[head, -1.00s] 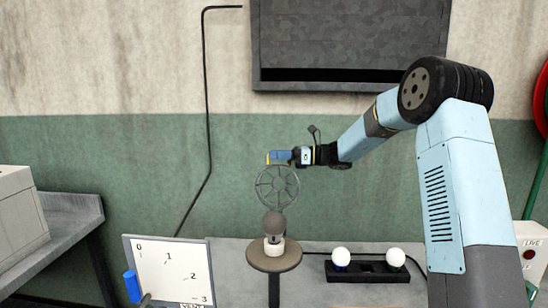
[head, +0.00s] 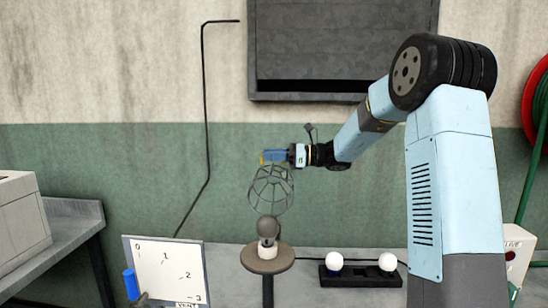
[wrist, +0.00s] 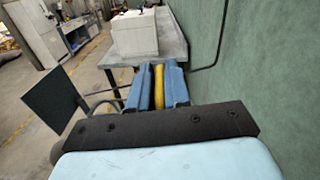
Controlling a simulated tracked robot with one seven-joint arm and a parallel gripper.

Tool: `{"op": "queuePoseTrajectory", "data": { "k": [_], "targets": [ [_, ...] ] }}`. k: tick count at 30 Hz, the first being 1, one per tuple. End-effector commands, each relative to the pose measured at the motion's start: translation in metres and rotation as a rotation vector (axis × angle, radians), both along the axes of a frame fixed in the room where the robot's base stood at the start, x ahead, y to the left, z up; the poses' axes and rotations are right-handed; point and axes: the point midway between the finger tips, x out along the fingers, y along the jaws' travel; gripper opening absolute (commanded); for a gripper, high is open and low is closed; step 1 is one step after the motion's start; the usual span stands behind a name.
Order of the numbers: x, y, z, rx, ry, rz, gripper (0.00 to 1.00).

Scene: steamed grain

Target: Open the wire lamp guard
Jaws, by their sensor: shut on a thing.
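The grey wire lamp guard (head: 270,190) shows in the head view as an open cage raised above the dull grey bulb (head: 267,228). The bulb stands upright in a white socket on a round brown-topped stand (head: 252,262). My gripper (head: 274,156) is at the upper end of the guard. Its blue fingers (wrist: 157,88) are shut on a yellow piece (wrist: 158,86), which appears to be the guard's grip. Where this piece joins the wire is hidden. The guard's lower end is close to the bulb's top; I cannot tell whether they touch.
A black holder (head: 360,277) with two white bulbs lies right of the stand. A white numbered board (head: 165,268) with a blue knob stands left. A dark panel (head: 342,45) hangs on the wall behind. A grey side bench (head: 75,215) is at far left.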

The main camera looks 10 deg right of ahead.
Motion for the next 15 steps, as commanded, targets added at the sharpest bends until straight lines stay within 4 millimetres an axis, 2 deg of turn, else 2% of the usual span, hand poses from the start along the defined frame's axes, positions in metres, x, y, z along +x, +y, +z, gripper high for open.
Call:
{"op": "queuePoseTrajectory", "data": {
  "k": [2, 3, 9, 15],
  "targets": [
    [0.0007, -0.0032, -0.0014, -0.001, 0.002, -0.005, 0.0],
    [0.0007, -0.003, -0.0015, -0.001, 0.002, -0.004, 0.19],
    [0.0001, -0.0008, -0.0016, -0.001, 0.003, -0.001, 0.38],
    [-0.0003, 0.0004, -0.0015, -0.001, 0.003, 0.002, 0.38]
  ]
}}
